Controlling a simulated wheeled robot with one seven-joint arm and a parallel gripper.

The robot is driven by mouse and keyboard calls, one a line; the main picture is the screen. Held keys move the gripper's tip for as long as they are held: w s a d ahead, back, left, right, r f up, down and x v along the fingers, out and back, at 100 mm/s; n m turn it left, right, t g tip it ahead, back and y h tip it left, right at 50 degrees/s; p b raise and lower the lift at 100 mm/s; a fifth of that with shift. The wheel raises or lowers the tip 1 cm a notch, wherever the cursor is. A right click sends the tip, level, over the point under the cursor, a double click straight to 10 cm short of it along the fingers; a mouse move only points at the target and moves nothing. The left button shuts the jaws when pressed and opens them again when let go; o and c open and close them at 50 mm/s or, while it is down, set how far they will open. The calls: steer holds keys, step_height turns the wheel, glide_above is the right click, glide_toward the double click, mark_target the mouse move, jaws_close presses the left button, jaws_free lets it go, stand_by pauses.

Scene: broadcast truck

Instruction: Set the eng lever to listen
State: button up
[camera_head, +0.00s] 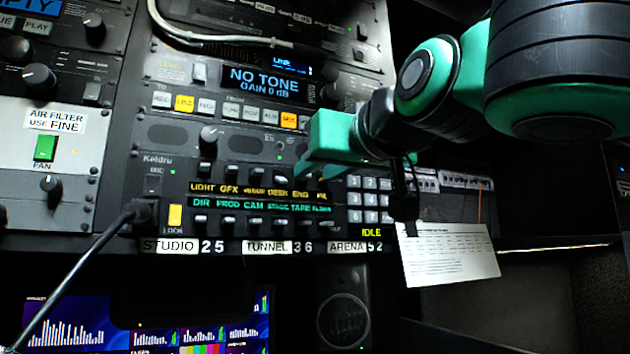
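The intercom panel (170,190) is a black rack unit with a yellow label row above a green label row. The yellow ENG label (300,193) is readable near the right end of its row. The lever for ENG is hidden behind or beside my gripper, so its position cannot be told. My green gripper (303,168) reaches in from the upper right, with its tip just above the ENG label. Whether it touches the lever, and whether its fingers are apart, cannot be told.
A keypad (368,199) is to the right, with a hanging paper card (447,254) beyond. A loose pale cable (190,38) hangs above.

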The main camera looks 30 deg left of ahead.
mark_target(310, 175)
steer(key=shift+x, duration=1.65)
jaws_close()
steer(key=shift+r, duration=0.1)
steer(key=shift+w+a+r+g+h, duration=0.15)
steer(key=shift+r+g+h, duration=0.3)
steer(key=shift+g+h, duration=0.3)
steer(key=shift+w+d+r+g+h, duration=0.15)
steer(key=shift+r+g+h, duration=0.3)
steer(key=shift+g+h, duration=0.3)
steer(key=shift+a, duration=0.15)
steer(key=shift+r+h, duration=0.15)
steer(key=shift+h, duration=0.25)
